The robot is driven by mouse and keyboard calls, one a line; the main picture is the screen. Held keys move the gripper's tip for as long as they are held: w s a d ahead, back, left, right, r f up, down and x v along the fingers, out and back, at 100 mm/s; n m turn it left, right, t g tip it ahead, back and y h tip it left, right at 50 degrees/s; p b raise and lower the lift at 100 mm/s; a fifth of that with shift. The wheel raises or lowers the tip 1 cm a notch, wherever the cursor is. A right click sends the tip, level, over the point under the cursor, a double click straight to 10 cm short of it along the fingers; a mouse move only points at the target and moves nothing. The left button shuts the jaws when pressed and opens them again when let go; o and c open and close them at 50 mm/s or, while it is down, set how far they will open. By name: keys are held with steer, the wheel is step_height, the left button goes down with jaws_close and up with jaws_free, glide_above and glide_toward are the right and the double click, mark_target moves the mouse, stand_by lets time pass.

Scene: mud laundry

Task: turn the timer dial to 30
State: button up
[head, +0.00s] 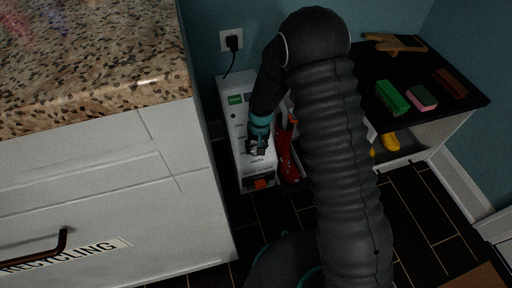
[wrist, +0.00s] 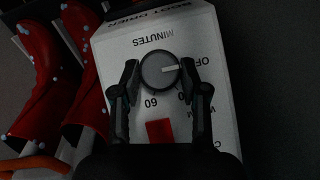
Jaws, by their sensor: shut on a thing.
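The timer dial (wrist: 158,71) is a round dark knob on the white boot dryer panel (wrist: 115,60) in the wrist view. Its pale pointer line points to the right, toward the side where "OFF" is printed. "MINUTES" is printed above it and "60" below it; another number at lower right is partly hidden by a finger. My gripper (wrist: 160,78) has one finger on each side of the dial and is shut on it. In the head view my gripper (head: 258,146) is at the front of the white dryer (head: 236,135), and the dial is hidden there.
A red rocker switch (wrist: 160,131) sits below the dial. Red spotted boots (wrist: 40,70) stand beside the dryer. A counter with a drawer unit (head: 100,190) is at left. A black-topped bench (head: 440,113) with a green brush (head: 388,97) is at right. A plug (head: 232,42) is in the wall.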

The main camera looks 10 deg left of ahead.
steer(key=shift+f+b, duration=0.15)
steer(key=shift+b, duration=0.3)
steer(key=m+y+b, duration=0.1)
steer(key=b, duration=0.1)
steer(key=m+y+b, duration=0.1)
steer(key=b, duration=0.1)
steer(key=shift+w+d+f+m, duration=0.1)
steer(key=shift+d+f+m, duration=0.1)
steer(key=shift+f+m, duration=0.15)
steer(key=m+y+b, duration=0.1)
steer(key=b, duration=0.1)
steer(key=shift+d+m+b, duration=0.1)
steer(key=shift+m+b, duration=0.15)
steer(key=shift+b, duration=0.15)
steer(key=m+y+b, duration=0.2)
steer(key=m, duration=0.1)
steer(key=shift+d+r, duration=0.15)
steer(key=shift+r, duration=0.15)
steer(key=shift+d+m+t+y, duration=0.1)
steer(key=shift+m+t+y, duration=0.2)
steer(key=shift+m+y, duration=0.75)
steer(key=shift+m, duration=0.35)
steer(key=o, duration=1.1)
steer(key=shift+o, duration=0.2)
